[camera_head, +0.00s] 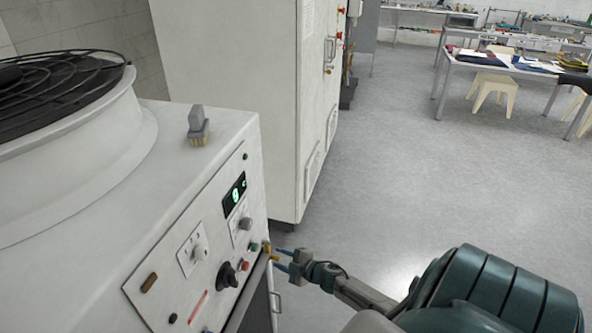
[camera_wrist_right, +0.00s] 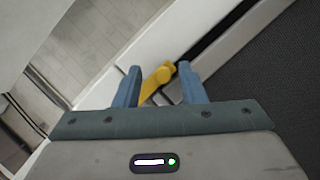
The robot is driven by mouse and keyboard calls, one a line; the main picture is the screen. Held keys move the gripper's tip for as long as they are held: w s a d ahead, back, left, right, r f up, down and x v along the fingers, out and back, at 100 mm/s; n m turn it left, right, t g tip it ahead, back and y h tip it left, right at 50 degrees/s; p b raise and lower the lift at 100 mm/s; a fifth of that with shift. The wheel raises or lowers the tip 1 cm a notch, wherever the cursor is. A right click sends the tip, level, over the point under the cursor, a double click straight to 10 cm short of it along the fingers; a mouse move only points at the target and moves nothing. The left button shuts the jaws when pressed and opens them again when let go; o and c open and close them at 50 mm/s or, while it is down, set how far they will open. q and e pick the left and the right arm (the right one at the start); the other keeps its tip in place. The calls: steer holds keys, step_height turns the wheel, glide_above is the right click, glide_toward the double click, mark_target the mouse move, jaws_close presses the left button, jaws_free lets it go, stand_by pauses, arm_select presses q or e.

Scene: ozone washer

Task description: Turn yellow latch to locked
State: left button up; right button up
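The yellow latch (camera_head: 267,248) sits at the right edge of the white machine's front panel, near its lower corner. My right gripper (camera_head: 281,259) reaches it from the right in the head view. In the right wrist view the latch (camera_wrist_right: 157,80) lies slantwise between the two blue fingers of my right gripper (camera_wrist_right: 161,88). The fingers are apart, with the latch nearer the left finger; whether that finger touches it I cannot tell. My left gripper is not in view.
The white machine (camera_head: 190,215) carries dials, a black knob (camera_head: 227,274), a green display (camera_head: 235,194) and a large fan (camera_head: 60,90) on top. A grey-handled brush (camera_head: 197,125) stands on it. A tall white cabinet (camera_head: 240,80) is behind.

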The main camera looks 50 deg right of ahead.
steer(key=b+v, duration=0.2)
steer(key=v, duration=0.6)
steer(key=shift+b, duration=0.3)
steer(key=s+f+m+g+h+b, duration=0.1)
steer(key=s+f+m+g, duration=0.3)
steer(key=f, duration=0.6)
steer(key=s+f+m+h+b, duration=0.1)
steer(key=s+f+h+b, duration=0.1)
steer(key=s+f, duration=0.6)
steer(key=s+f+m+g+h+b, duration=0.1)
steer(key=s+f+m+g, duration=0.2)
steer(key=f, duration=0.8)
steer(key=s+a+f+m+g+b, duration=0.1)
steer(key=s+a+f+g, duration=0.1)
steer(key=s+a+f, duration=0.3)
steer(key=s+a+f+m+g, duration=0.1)
steer(key=s+a+f, duration=0.4)
steer(key=s, duration=0.6)
steer(key=s+a+f+m+g+b, duration=0.1)
steer(key=s+a+f+m+g, duration=0.1)
steer(key=s+a+f, duration=0.3)
steer(key=s+f+g, duration=0.1)
steer(key=s+f, duration=0.2)
steer(key=shift+s+a+g+y+b, duration=0.3)
steer(key=shift+a+g+y+b, duration=0.05)
steer(key=shift+a+g+y, duration=0.05)
steer(key=shift+f, duration=0.1)
